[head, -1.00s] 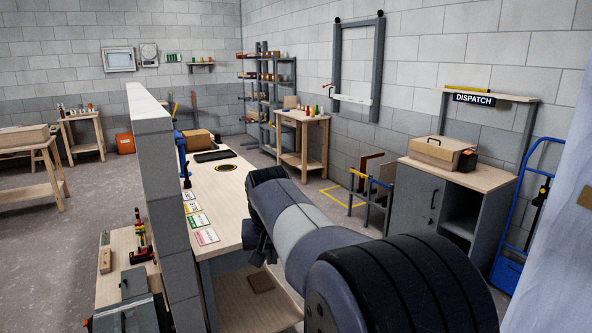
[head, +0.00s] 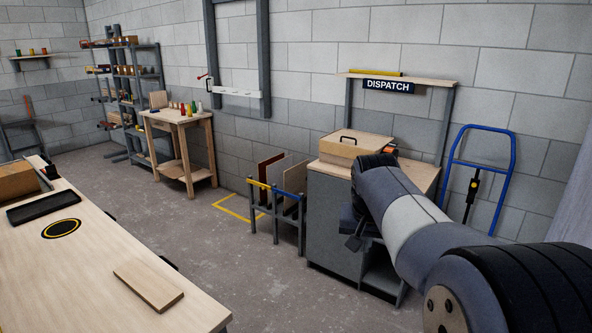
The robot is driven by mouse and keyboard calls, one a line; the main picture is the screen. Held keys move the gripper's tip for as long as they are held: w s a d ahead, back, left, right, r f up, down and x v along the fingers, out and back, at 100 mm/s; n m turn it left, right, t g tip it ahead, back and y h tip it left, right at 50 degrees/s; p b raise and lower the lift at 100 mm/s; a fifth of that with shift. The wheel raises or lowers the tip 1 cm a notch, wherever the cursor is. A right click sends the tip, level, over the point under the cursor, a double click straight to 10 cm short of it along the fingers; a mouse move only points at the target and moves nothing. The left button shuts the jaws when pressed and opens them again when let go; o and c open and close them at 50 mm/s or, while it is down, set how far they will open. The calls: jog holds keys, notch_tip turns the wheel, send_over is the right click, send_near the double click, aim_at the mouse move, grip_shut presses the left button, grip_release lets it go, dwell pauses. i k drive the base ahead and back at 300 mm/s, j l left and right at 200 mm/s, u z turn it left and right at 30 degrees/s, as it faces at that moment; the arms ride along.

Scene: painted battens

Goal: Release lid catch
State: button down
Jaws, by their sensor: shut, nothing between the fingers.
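A pale wooden box (head: 345,152) with a black handle (head: 348,140) on its closed lid sits on the dispatch bench (head: 330,173) in the head view. I cannot make out a catch on it; its right end is partly hidden by my arm. My gripper (head: 354,242) is shut and empty. It points downward in front of the grey cabinet below the bench top, lower than the box in the picture and apart from it.
A rack (head: 275,204) with upright boards stands left of the cabinet. A blue hand truck (head: 482,128) leans at the right. A workbench (head: 90,270) with a loose batten (head: 148,285) and a black tray (head: 44,208) fills the lower left. Open floor lies between.

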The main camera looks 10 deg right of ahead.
aim_at(390, 147)
jog(key=i+l+z, duration=0.1)
jog(key=i+z, duration=0.3)
jog(key=i, duration=0.55)
jog(key=i+j+z, duration=0.2)
jog(key=i+z, duration=0.2)
jog(key=i, duration=0.6)
jog(key=i+l, duration=0.15)
jog(key=i, duration=1.8)
